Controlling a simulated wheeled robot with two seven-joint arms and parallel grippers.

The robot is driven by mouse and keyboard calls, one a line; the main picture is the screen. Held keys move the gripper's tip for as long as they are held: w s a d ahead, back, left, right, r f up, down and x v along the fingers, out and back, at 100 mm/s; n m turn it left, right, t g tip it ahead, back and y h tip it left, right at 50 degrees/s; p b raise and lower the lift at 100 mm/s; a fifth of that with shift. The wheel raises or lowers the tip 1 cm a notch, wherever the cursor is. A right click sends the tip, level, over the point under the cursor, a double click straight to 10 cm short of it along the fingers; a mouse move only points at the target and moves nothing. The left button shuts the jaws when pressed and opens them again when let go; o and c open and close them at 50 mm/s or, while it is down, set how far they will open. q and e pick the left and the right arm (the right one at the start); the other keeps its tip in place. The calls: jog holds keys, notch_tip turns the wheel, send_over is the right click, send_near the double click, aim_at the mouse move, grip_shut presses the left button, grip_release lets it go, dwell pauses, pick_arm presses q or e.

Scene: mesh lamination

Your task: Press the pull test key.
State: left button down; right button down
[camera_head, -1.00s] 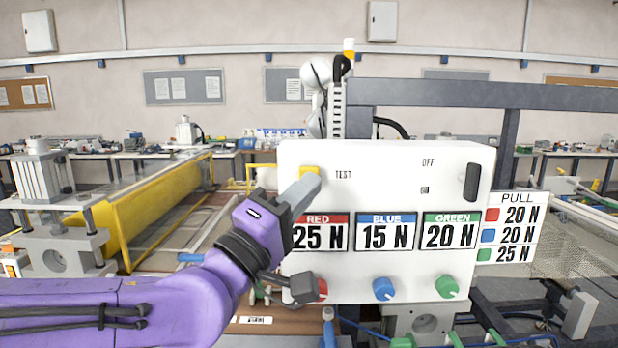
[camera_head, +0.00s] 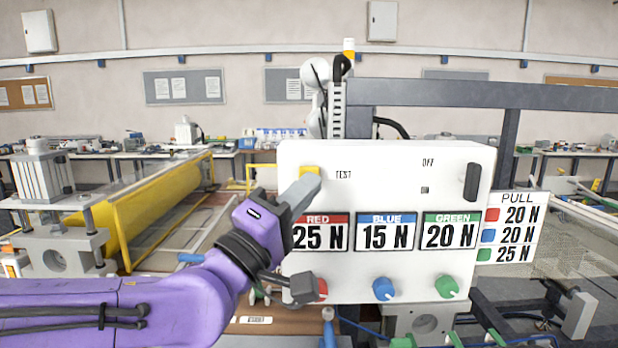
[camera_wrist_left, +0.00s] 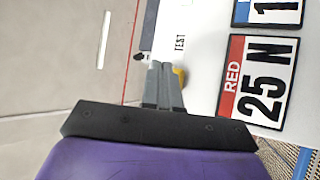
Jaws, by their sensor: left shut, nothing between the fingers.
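The white control panel (camera_head: 385,275) faces me. The yellow test key (camera_head: 308,169) is at its upper left, beside the printed word TEST. It shows partly behind the fingers, also in the left wrist view (camera_wrist_left: 180,75). My left gripper (camera_head: 312,180) is shut and empty, its fingertips at the key. They overlap the key's lower part in the head view; I cannot tell whether they touch it or how far it is pressed. My right gripper is not in view.
Displays read red 25 N (camera_head: 320,233), blue 15 N (camera_head: 387,233) and green 20 N (camera_head: 450,232). Red, blue (camera_head: 384,288) and green (camera_head: 447,286) knobs sit below. A pull card (camera_head: 511,228) at right lists 20, 20, 25 N. A black switch (camera_head: 471,182) is at upper right.

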pick_arm(q)
jog(key=shift+w, duration=0.45)
jog(key=shift+w, duration=0.5)
dwell(0.7)
dwell(0.4)
jog(key=shift+s+b, duration=0.35)
jog(key=shift+s, duration=0.55)
jog(key=shift+s, duration=2.5)
